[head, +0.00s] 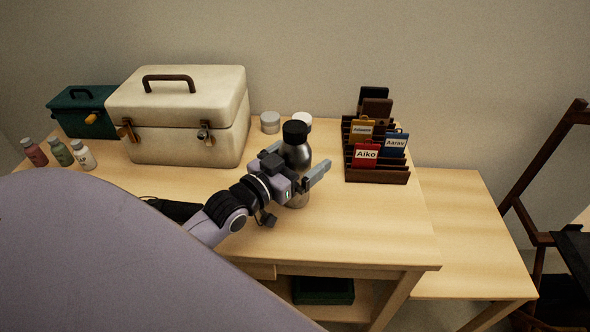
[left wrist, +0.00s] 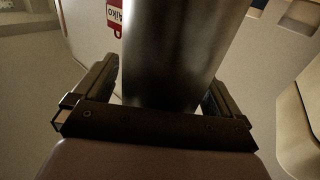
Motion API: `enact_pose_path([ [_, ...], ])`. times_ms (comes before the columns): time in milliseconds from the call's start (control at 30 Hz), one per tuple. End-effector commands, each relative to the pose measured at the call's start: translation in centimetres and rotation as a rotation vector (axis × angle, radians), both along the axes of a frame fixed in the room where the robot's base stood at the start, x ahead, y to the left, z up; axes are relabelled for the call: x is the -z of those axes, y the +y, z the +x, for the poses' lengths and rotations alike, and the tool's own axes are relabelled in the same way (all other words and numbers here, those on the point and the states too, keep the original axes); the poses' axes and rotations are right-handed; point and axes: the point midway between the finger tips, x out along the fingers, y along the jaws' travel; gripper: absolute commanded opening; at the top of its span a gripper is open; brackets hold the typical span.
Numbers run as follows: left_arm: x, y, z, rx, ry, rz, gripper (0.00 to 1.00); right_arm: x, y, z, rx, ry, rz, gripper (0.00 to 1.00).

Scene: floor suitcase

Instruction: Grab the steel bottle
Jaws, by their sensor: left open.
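The steel bottle (head: 296,152) stands upright on the wooden table (head: 350,225), silver with a black cap. My left gripper (head: 298,166) is at the bottle, with its fingers open on either side of the body. In the left wrist view the steel bottle (left wrist: 172,55) fills the middle, between the two fingers of my left gripper (left wrist: 165,95). A small gap seems to show beside the bottle; I cannot tell whether a finger touches it. Part of the bottle's middle is hidden by the gripper. My right gripper is not in view.
A cream case (head: 190,142) stands left of the bottle, with a dark green box (head: 80,105) behind it. Small bottles (head: 60,152) stand at the far left. Two short round containers (head: 270,122) stand behind. A dark rack (head: 378,175) with name tags stands right. The front table is clear.

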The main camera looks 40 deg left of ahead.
Motion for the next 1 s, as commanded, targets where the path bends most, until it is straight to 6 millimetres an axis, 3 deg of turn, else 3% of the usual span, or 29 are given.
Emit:
enact_pose_path([
  [233,0.0,0.0,0.1,0.0,0.0,0.0,0.99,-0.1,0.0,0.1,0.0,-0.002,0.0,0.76],
  [267,0.0,0.0,0.1,0.0,0.0,0.0,0.92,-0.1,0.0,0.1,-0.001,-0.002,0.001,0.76],
  [433,0.0,0.0,0.1,0.0,0.0,0.0,0.37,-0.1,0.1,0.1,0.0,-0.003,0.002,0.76],
  [767,-0.3,0.0,0.1,0.0,-0.004,-0.001,0.35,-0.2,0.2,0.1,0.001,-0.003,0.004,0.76],
  [1000,-3.0,0.0,0.1,0.0,-0.007,0.001,0.35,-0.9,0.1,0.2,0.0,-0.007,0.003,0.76],
])
